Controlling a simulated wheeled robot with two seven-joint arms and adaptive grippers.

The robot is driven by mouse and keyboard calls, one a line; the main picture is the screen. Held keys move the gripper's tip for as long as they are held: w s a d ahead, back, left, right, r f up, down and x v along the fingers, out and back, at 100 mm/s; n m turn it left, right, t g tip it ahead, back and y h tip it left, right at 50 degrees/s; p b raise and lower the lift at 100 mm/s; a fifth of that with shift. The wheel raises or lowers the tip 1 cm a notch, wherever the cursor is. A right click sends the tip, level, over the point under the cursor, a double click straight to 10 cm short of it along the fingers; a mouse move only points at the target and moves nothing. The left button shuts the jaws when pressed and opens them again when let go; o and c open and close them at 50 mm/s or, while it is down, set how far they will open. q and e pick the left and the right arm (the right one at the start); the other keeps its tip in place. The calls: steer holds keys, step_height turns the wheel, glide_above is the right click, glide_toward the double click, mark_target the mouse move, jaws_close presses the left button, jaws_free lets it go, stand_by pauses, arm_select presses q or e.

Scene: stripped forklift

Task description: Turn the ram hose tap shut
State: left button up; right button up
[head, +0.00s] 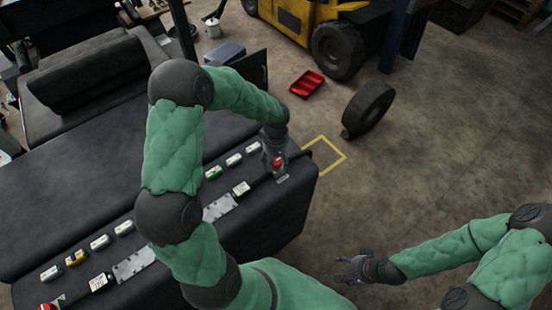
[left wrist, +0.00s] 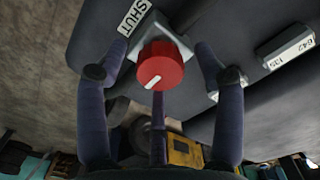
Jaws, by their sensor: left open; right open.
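A red round tap knob (head: 277,163) sits on a square grey plate near the far right end of the dark bench-like body. In the left wrist view the red knob (left wrist: 161,66) has a white mark pointing to the picture's lower left. A white SHUT label (left wrist: 135,17) is beside its plate, at upper left. My left gripper (head: 275,150) is at this knob. In the left wrist view its open fingers (left wrist: 160,72) stand either side of the knob, with gaps visible. My right gripper (head: 355,268) is open and empty above the floor at lower right.
Several small labelled blocks and grey plates line the dark body (head: 80,220). Another red knob (head: 47,307) is at its near left end. A red tray (head: 307,84), a loose tyre (head: 368,108) and a yellow forklift (head: 300,20) stand beyond. Floor at right is clear.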

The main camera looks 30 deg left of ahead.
arm_select(q)
steer(key=shift+s, duration=0.1)
steer(key=c, duration=1.1)
steer(key=shift+c, duration=0.2)
steer(key=m+b, duration=0.2)
steer(key=m, duration=0.2)
steer(key=shift+f, duration=0.1)
steer(key=m+b, duration=0.1)
steer(key=m, duration=0.3)
steer(key=shift+d+m, duration=0.1)
steer(key=shift+m, duration=0.2)
steer(key=m+b, duration=0.1)
steer(key=m, duration=0.8)
steer(key=shift+m, duration=0.3)
